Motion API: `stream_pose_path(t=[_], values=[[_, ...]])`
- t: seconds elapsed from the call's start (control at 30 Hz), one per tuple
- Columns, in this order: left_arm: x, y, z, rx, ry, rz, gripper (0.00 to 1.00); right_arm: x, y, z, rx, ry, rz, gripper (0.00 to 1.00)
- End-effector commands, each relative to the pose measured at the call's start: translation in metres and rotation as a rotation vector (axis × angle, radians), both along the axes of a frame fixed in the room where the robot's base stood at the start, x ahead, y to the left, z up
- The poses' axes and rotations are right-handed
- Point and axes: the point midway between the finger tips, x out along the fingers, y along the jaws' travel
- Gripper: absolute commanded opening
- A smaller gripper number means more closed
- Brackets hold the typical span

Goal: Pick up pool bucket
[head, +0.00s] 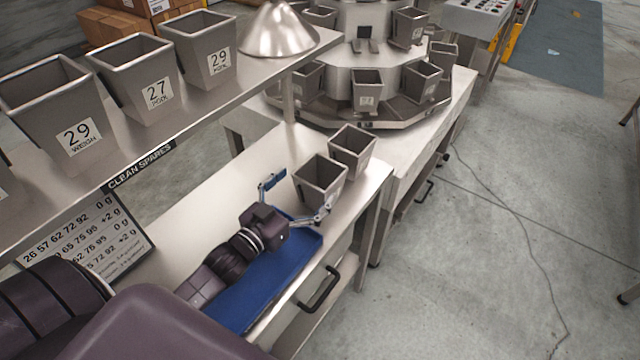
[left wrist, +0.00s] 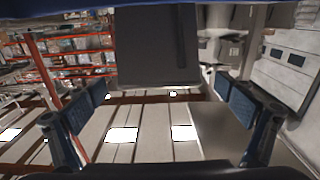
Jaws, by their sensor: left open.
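Two grey metal buckets stand on the lower bench: a front one (head: 318,182) and one behind it (head: 352,150). I see no readable label on either, so I cannot tell which is the pool bucket. My left gripper (head: 294,197) is open, its fingers spread just short of the front bucket. In the left wrist view a dark grey bucket wall (left wrist: 157,45) shows ahead, between and above the open fingers (left wrist: 160,112). On the shelf stand labelled buckets: "27 POOL" (head: 140,72), "29 POOL" (head: 203,48) and "29 WEIGH" (head: 58,98). My right gripper is not in view.
A round weigher (head: 350,72) with several buckets stands behind.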

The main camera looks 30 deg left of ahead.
Motion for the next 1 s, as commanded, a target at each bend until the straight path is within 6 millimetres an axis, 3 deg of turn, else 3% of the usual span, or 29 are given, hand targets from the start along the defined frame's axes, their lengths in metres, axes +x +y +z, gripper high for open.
stream_pose_path(t=[0.4,0.73,1.0], values=[[0.046,-0.008,0.004,0.000,0.001,0.001,0.97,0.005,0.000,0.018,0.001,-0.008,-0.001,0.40],[0.052,-0.010,0.002,0.000,0.002,0.000,0.97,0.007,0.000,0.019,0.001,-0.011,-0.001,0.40],[0.052,-0.009,0.002,0.000,0.001,0.000,0.70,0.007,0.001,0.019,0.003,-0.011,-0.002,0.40]])
